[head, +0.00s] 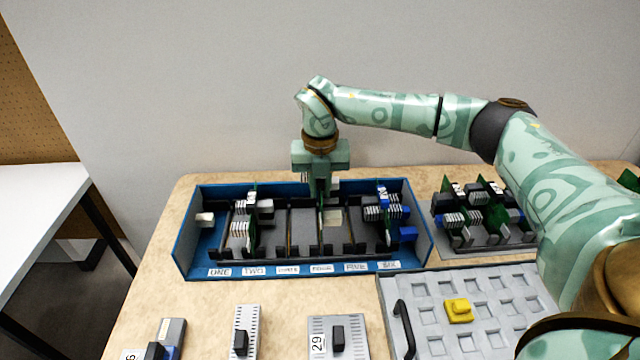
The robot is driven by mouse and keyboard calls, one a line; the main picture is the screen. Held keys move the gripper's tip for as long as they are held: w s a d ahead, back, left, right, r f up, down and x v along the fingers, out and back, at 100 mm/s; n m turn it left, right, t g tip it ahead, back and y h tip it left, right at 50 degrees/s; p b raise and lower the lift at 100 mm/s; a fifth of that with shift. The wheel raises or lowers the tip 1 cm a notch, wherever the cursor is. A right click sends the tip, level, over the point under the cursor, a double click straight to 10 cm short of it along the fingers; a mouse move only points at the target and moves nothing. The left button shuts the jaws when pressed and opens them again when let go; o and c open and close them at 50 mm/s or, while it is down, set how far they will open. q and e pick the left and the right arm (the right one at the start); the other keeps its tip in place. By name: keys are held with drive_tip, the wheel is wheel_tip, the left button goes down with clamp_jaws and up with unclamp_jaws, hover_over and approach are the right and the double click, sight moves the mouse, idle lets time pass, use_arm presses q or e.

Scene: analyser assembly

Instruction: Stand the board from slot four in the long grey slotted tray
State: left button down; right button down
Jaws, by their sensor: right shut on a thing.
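A blue open case (180,245) with slots labelled ONE to SIX stands at the middle of the table. My right gripper (320,192) reaches down into it above the label FOUR and is shut on the top of a board (322,212). The board is upright, seen nearly edge-on, and mostly hidden by the gripper; its lower edge among the dark rails is hard to make out. The long grey slotted tray (462,254) stands right of the case with several green boards upright in it. Its right end is hidden behind my right arm. My left gripper is not in view.
Other boards stand in the case, at the left (252,225) and right (385,210). In front lie a grey recessed panel (430,290) with a black handle and yellow block (458,310), and several grey modules (245,330) along the front edge. A white table (35,200) is at left.

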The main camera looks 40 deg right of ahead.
drive_tip(key=shift+f+b, duration=0.75)
drive_tip(key=shift+f, duration=1.95)
idle(1.0)
drive_tip(key=c, duration=1.2)
unclamp_jaws()
drive_tip(key=shift+o, duration=0.2)
drive_tip(key=shift+r+p, duration=0.15)
drive_tip(key=shift+p, duration=0.35)
drive_tip(key=shift+r+p, duration=1.75)
drive_tip(key=shift+r, duration=0.05)
